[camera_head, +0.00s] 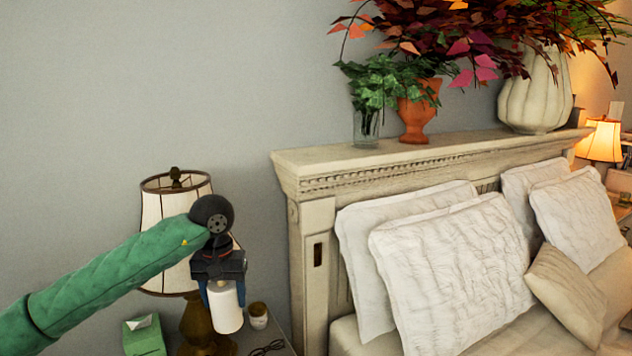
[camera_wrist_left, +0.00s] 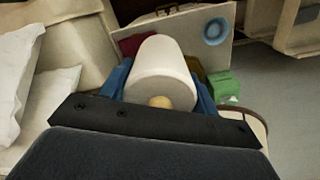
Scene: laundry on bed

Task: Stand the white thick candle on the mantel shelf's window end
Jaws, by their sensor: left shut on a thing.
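The white thick candle (camera_head: 226,306) is held upright in my left gripper (camera_head: 226,290), between its blue fingers. It hangs above or in front of the bedside table, beside the lamp base. In the left wrist view the candle (camera_wrist_left: 162,75) fills the space between the fingers of the left gripper (camera_wrist_left: 160,95). The mantel shelf (camera_head: 400,153) is the pale carved ledge along the top of the headboard, to the right of and higher than the gripper. Its near left end is bare. My right gripper is not in view.
A lamp (camera_head: 165,215) stands behind my left gripper. A small jar (camera_head: 258,315) and a green tissue box (camera_head: 145,338) are on the bedside table (camera_head: 280,335). A glass with ivy (camera_head: 366,128), an orange urn (camera_head: 415,120) and a white vase (camera_head: 535,95) stand on the shelf.

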